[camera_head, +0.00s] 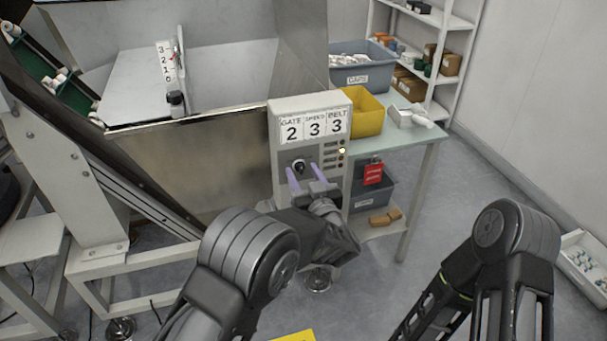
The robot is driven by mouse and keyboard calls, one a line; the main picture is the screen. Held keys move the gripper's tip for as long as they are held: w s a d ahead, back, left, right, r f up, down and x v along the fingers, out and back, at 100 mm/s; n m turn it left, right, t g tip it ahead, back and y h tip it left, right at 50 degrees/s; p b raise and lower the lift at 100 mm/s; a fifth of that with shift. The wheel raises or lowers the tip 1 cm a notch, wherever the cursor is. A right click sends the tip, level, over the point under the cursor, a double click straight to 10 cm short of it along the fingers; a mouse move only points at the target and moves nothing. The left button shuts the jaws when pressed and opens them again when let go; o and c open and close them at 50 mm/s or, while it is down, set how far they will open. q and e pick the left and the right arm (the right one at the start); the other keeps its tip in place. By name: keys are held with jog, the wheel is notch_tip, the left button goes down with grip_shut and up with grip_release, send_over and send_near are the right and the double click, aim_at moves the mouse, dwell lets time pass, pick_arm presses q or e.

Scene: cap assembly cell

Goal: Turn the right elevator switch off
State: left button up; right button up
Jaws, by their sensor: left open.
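A grey control box (279,135) stands in the middle, with cards reading GATE 2, SPEED 3 and BELT 3. A round black knob (299,165) is on its front, below the cards. My left gripper (304,173) is open, its two purple fingers pointing at the box front just below and beside the knob. I cannot tell whether the fingers touch it. Small buttons and an amber light (342,150) sit right of the knob. No switch labelled as the right elevator's can be made out. My right arm shows at the right, but its gripper is outside the view.
A metal hopper (190,170) with a 0-3 scale (167,62) stands behind and left. A green-topped table (418,135) to the right bears a yellow bin (366,112) and a grey CAPS bin (362,82). A red tag (373,174) hangs there.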

pick_arm(q)
grip_shut()
dwell(0.5)
